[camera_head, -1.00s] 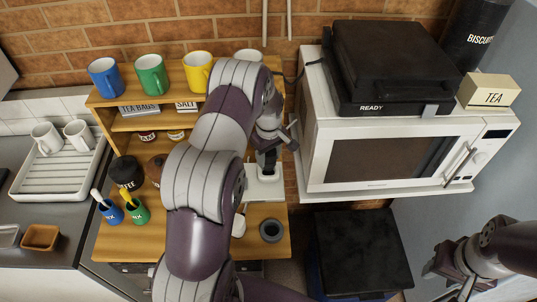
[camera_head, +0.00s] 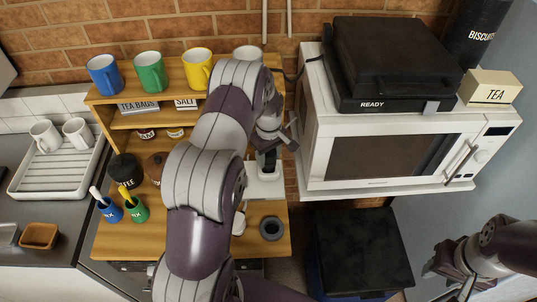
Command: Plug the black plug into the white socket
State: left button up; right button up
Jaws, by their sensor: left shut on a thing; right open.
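My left arm reaches across the wooden shelf unit. Its gripper (camera_head: 269,152) points down and is shut on a dark thing, the black plug (camera_head: 267,166), of which only a small part shows. The plug is over the white socket (camera_head: 264,188), a pale block standing by the shelf's right side. I cannot tell whether the plug is in the socket or just above it. My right gripper (camera_head: 452,290) is open and empty at the bottom right, far from both.
The wooden shelf (camera_head: 185,238) holds mugs, jars, two small pots with spoons and a dark ring (camera_head: 271,228). A white microwave (camera_head: 390,155) with a black appliance (camera_head: 392,62) on top stands close right of the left gripper. A dark bin (camera_head: 362,250) is below.

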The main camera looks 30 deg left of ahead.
pick_arm(q)
jog(key=shift+f+b, duration=0.6)
jog(key=shift+f, duration=0.3)
jog(key=shift+r, duration=0.1)
jog(key=o, duration=1.1)
notch_tip(320, 180, up, 12)
jog(key=shift+f+b, duration=0.1)
jog(key=shift+b, duration=0.95)
jog(key=shift+r, duration=0.45)
jog(key=shift+w, duration=0.1)
jog(key=s+d+m, duration=0.4)
jog(key=s, duration=0.2)
jog(key=s+d+m+t, duration=0.1)
jog(key=s+d+m, duration=0.3)
jog(key=s, duration=0.3)
jog(key=s+d+m, duration=0.4)
jog(key=s+m, duration=0.1)
jog(key=s, duration=0.2)
jog(key=shift+r, duration=0.2)
